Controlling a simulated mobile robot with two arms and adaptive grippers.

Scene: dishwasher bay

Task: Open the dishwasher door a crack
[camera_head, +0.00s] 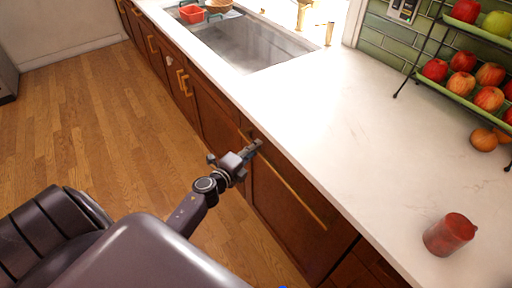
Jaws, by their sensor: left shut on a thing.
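The dishwasher door (280,213) appears to be the brown wooden front panel below the counter, right of the sink. A long gold bar handle (300,195) runs along its upper part. My left gripper (256,146) is at the far end of this handle, close under the counter edge, and is shut on it. The fingertips cover the part of the handle they hold. I cannot tell whether the door stands slightly away from the cabinet. My right gripper is out of view.
The white counter (320,120) overhangs the door. A sink (245,50) with a gold faucet (329,34) lies beyond. A red jar (449,235) stands near the counter's front edge. A fruit rack (462,85) is at the right. The wooden floor (110,120) is clear.

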